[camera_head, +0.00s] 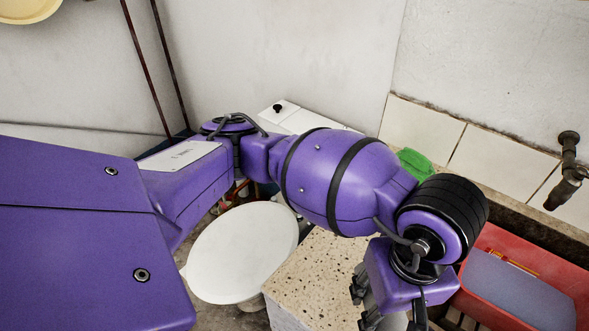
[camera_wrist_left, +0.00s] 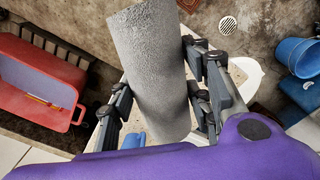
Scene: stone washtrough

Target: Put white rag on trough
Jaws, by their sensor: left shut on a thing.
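My left gripper (camera_wrist_left: 158,95) is shut on a greyish-white, rough cloth-like roll, the white rag (camera_wrist_left: 150,65). The roll stands out between the two fingers in the left wrist view. In the head view my left gripper (camera_head: 388,312) hangs at the lower edge, over the trough's speckled stone ledge (camera_head: 315,275), and my arm hides most of the rag. I cannot tell whether the rag touches the ledge. The trough's dark basin also shows in the left wrist view (camera_wrist_left: 30,118). My right gripper is not in view.
A red tub (camera_head: 487,238) with a bluish-purple thing in it sits in the trough, right of my gripper. A tap (camera_head: 567,172) juts from the wall. A green item (camera_head: 415,163) lies behind my arm. A round white top (camera_head: 242,250) stands left of the ledge. Blue buckets (camera_wrist_left: 296,57) stand on the floor.

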